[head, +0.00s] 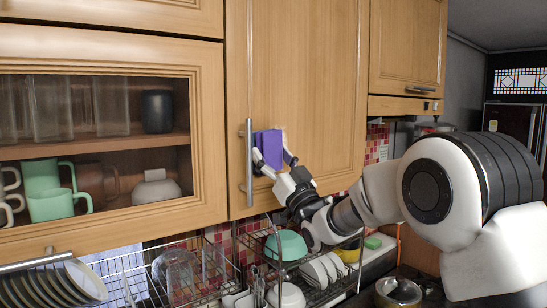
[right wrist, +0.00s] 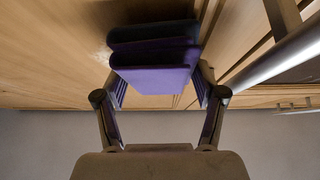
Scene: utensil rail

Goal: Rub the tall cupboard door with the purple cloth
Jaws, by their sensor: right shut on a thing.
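The tall cupboard door (head: 305,75) is light wood with a vertical metal handle (head: 248,165) near its left edge. My right gripper (head: 272,158) is shut on the folded purple cloth (head: 270,146), low on the door just right of the handle. In the right wrist view the cloth (right wrist: 155,65) sits between the two fingers (right wrist: 157,88), close against the wood. I cannot tell for sure whether it touches. A pale smudge shows on the wood beside the cloth, partly hidden by it. My left gripper is not in view.
A glass-fronted cupboard (head: 110,75) with mugs and glasses is on the left. Below hangs a dish rack (head: 205,262) with plates and a green bowl (head: 286,245). A metal pot (head: 399,291) stands at lower right. The door's upper part is clear.

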